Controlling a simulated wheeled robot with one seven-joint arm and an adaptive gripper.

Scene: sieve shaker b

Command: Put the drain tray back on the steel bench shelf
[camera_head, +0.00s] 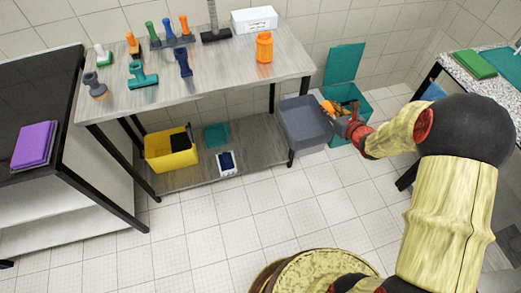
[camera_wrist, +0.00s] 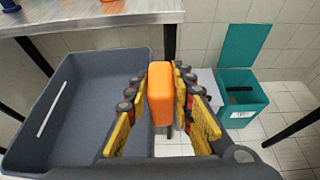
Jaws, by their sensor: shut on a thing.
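The grey drain tray (camera_head: 306,124) hangs in the air at the right end of the steel bench (camera_head: 205,85), its hollow side up. My gripper (camera_head: 335,108) is shut on the tray's right side, at an orange block-like grip. In the wrist view the tray (camera_wrist: 75,95) fills the left, and the orange grip (camera_wrist: 160,92) sits between the yellow fingers of my gripper (camera_wrist: 162,100). How the grip joins the tray is partly hidden. The bench's lower shelf (camera_head: 262,140) is left of and below the tray.
The shelf holds a yellow bin (camera_head: 170,150), a teal item (camera_head: 216,135) and a blue-and-white item (camera_head: 227,163). Its right part is bare. A bench leg (camera_head: 291,158) stands beside the tray. A teal open-lidded bin (camera_head: 350,97) is behind my gripper. The floor in front is clear.

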